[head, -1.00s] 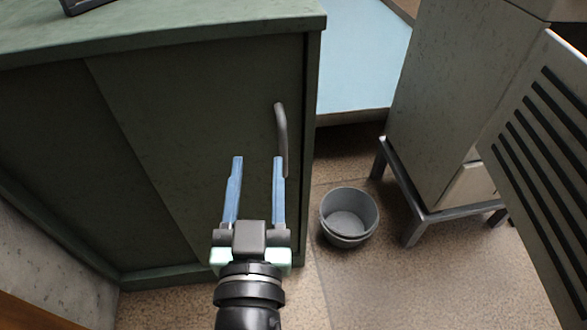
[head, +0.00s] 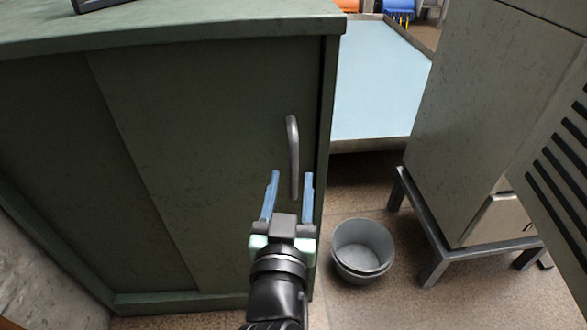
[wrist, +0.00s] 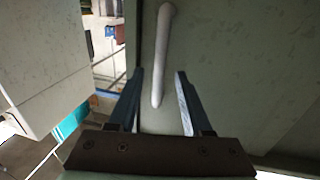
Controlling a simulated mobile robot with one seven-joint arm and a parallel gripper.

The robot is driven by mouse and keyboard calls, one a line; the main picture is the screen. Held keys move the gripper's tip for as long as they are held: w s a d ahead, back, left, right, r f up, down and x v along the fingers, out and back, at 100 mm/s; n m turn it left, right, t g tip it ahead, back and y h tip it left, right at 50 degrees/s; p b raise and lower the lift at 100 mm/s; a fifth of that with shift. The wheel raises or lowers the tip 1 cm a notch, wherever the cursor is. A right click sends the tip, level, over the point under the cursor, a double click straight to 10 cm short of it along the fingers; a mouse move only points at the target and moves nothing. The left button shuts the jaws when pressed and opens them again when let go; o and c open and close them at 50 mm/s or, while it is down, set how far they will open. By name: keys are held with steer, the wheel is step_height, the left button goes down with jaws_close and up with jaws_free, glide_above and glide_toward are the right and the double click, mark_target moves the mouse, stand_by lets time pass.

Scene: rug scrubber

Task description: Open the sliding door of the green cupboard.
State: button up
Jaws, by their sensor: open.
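The green cupboard (head: 60,42) fills the left of the head view. Its sliding door (head: 215,130) stands at the right of the front, with a panel seam to its left. A grey curved handle (head: 293,150) is upright near the door's right edge. My gripper (head: 291,174) is open and empty, its two blue fingers pointing up at the handle's lower end. In the wrist view the handle (wrist: 161,62) hangs between the lines of the two fingers (wrist: 158,73), its lower end between the fingertips. I cannot tell how deep it sits between them.
A grey bucket (head: 362,250) stands on the floor right of the cupboard. A grey cabinet on a metal stand (head: 430,235) is further right. A light blue surface (head: 378,85) lies behind. Floor between cupboard and stand is otherwise clear.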

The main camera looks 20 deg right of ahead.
mark_target(293, 172)
steer(key=shift+b+x, duration=0.4)
steer(key=shift+x, duration=1.75)
jaws_close()
